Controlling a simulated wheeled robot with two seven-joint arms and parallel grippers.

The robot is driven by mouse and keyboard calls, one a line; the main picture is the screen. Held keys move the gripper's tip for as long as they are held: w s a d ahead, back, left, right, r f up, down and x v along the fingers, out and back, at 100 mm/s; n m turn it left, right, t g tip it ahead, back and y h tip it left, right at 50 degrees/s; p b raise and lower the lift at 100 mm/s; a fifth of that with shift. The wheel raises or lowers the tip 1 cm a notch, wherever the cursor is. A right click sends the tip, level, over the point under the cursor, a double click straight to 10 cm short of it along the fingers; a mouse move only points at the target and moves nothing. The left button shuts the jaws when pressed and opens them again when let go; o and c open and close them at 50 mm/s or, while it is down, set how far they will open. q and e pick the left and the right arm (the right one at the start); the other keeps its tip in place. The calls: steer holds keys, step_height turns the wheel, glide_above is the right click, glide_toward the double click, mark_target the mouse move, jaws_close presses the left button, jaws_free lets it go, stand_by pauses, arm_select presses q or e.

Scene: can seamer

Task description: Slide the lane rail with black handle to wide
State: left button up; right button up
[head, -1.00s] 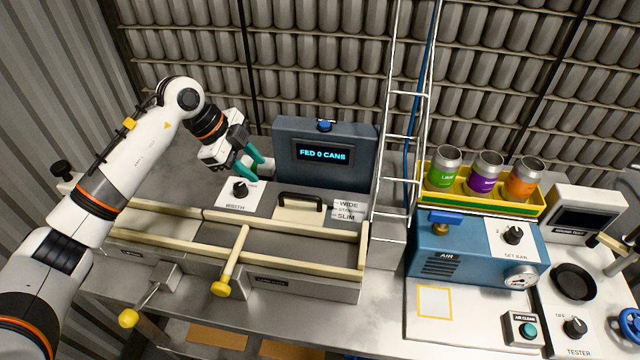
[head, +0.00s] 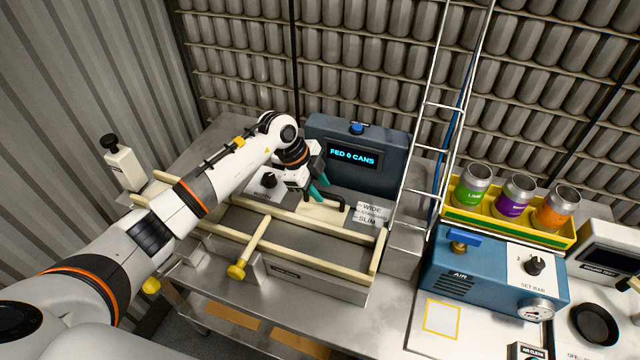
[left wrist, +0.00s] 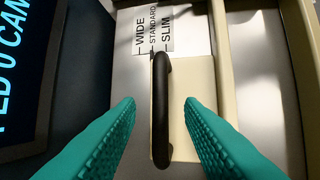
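The black handle (left wrist: 161,110) stands on a cream block (left wrist: 193,110) of the lane rail; in the head view the handle (head: 338,199) is partly hidden by my gripper. The label (left wrist: 157,30) reads WIDE, STANDARD, SLIM; it also shows in the head view (head: 371,214). A pointer mark at the block's end lies near STANDARD. My left gripper (left wrist: 160,103) is open, its teal fingers on either side of the handle and apart from it. In the head view the left gripper (head: 320,187) is over the handle's left end. My right gripper is out of view.
The display box (head: 356,152) reading FED 0 CANS stands close behind the handle. A width knob (head: 268,181) is to the left, beside my arm. Cream lane rails (head: 253,247) lie in front. A wire chute (head: 428,130) rises at the right.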

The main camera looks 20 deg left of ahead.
arm_select(q)
steer(key=shift+f, duration=0.4)
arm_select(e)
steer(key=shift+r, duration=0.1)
arm_select(q)
steer(key=shift+d, duration=0.1)
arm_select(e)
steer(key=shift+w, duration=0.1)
arm_select(q)
steer(key=shift+c, duration=0.5)
jaws_close()
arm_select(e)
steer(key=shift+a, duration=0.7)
arm_select(q)
steer(key=shift+w, duration=0.1)
steer(key=shift+w+b, duration=0.75)
steer(key=shift+w, duration=0.4)
steer(key=shift+r, duration=0.25)
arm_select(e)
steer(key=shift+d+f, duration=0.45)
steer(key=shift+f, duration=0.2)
